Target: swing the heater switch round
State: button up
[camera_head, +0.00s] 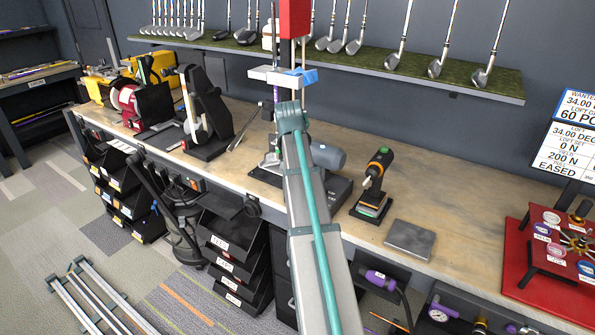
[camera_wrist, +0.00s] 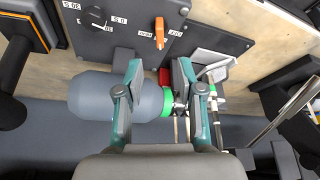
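The heater switch looks to be the small orange lever (camera_wrist: 159,33) on a dark panel (camera_wrist: 122,40) in the wrist view. It stands between two small white labels; the right one seems to read OFF. My gripper (camera_wrist: 156,72) is open with its two fingers apart, pointing towards the panel. The lever lies past the fingertips, near the top, and I see no contact. A grey cylinder (camera_wrist: 90,95) with a green ring shows behind the fingers. In the head view a blue-grey cylinder (camera_head: 328,156) is beside my arm; the switch and gripper are hidden there.
A black knob (camera_wrist: 95,17) shares the panel. On the bench (camera_head: 455,210), a drill-like tool (camera_head: 376,165) and a flat grey plate (camera_head: 410,238) stand to the right. A shelf of club heads (camera_head: 440,75) runs behind. A red stand (camera_head: 545,290) is at far right.

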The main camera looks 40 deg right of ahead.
jog(key=shift+v, duration=1.05)
jog(key=s+a+f+n+g+y, duration=0.1)
jog(key=s+a+f+n, duration=0.15)
jog(key=a+f, duration=0.75)
jog(key=s+a+f+n+g+y, duration=0.15)
jog(key=s+a+f, duration=0.25)
jog(key=f, duration=1.1)
jog(key=s+a+f+n+y, duration=0.1)
jog(key=s+a+f+n, duration=0.15)
jog(key=a+f, duration=0.75)
jog(key=s+a+f+n+g, duration=0.1)
jog(key=s+a+f, duration=0.2)
jog(key=s+f, duration=0.4)
jog(key=s+a+f+n+g, duration=0.1)
jog(key=s+a+f+g, duration=0.15)
jog(key=s+f, duration=0.45)
jog(key=s+a+f+n+g, duration=0.1)
jog(key=s+a+f, duration=0.3)
jog(key=s, duration=0.6)
jog(key=s+a+f+n+g, duration=0.1)
jog(key=s+a+f, duration=0.3)
jog(key=s, duration=0.6)
jog(key=shift+a+f+g, duration=0.35)
jog(key=shift+f+g, duration=0.2)
jog(key=shift+g, duration=0.25)
